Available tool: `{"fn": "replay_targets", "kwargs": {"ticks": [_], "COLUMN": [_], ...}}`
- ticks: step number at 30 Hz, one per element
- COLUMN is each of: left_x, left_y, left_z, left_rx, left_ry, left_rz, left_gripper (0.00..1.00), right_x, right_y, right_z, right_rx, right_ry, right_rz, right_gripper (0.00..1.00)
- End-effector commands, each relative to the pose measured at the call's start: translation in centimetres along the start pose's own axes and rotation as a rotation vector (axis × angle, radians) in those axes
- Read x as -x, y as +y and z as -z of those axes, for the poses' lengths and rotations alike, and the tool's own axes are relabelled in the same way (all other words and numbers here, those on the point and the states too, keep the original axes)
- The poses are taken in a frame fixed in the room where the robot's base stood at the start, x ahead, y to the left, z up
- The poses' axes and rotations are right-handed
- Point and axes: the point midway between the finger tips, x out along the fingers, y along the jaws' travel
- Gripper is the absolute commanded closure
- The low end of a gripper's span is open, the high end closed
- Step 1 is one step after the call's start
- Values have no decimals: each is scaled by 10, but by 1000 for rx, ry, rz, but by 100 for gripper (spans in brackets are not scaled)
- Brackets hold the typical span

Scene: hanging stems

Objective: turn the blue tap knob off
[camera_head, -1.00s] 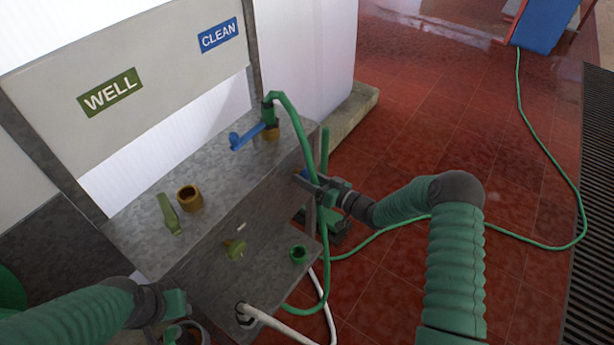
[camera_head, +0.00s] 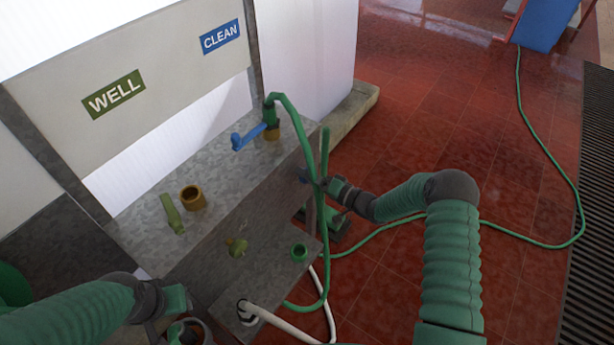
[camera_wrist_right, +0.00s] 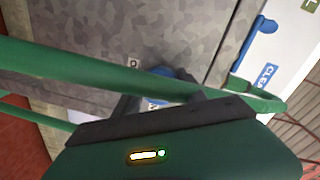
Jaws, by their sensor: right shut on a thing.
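The blue tap knob (camera_wrist_right: 160,73) shows only in part in the right wrist view, on the grey metal face between my right gripper's jaws. In the head view it is hidden behind the gripper. My right gripper (camera_head: 309,178) is shut on it at the right end of the metal stand's front. A green hose (camera_wrist_right: 100,70) crosses close in front of this gripper. My left gripper (camera_head: 180,315) is low at the left, near the stand; its fingers are too unclear to read.
A blue lever (camera_head: 248,137) and the hose's brass fitting stand on top beneath the CLEAN sign (camera_head: 220,37). A green lever (camera_head: 171,214), brass socket (camera_head: 193,198) and olive knob (camera_head: 237,247) are on the WELL side.

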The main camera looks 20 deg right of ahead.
Motion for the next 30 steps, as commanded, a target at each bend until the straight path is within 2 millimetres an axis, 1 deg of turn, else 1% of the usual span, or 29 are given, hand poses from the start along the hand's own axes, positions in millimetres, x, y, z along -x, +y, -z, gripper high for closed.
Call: {"fn": "replay_targets", "kwargs": {"ticks": [1, 14, 15, 19, 20, 28, 30], "left_x": [0, 0, 0, 0, 0, 0, 1], "left_y": [0, 0, 0, 0, 0, 0, 0], "left_z": [0, 0, 0, 0, 0, 0, 0], "left_rx": [0, 0, 0, 0, 0, 0, 0], "left_ry": [0, 0, 0, 0, 0, 0, 0], "left_rz": [0, 0, 0, 0, 0, 0, 0], "left_gripper": [64, 64, 64, 64, 64, 64, 64], "right_x": [1, 1, 1, 1, 1, 1, 5], "right_y": [0, 1, 1, 1, 1, 0, 1], "right_z": [6, 5, 5, 3, 3, 1, 1], "right_rx": [-3, -15, -15, -15, -15, -16, -16], "right_ry": [10, 8, 8, 5, 5, 1, 1], "right_rz": [-1, -3, -3, -3, -3, -2, -2], "right_gripper": [92, 92, 50, 33, 31, 31, 31]}}
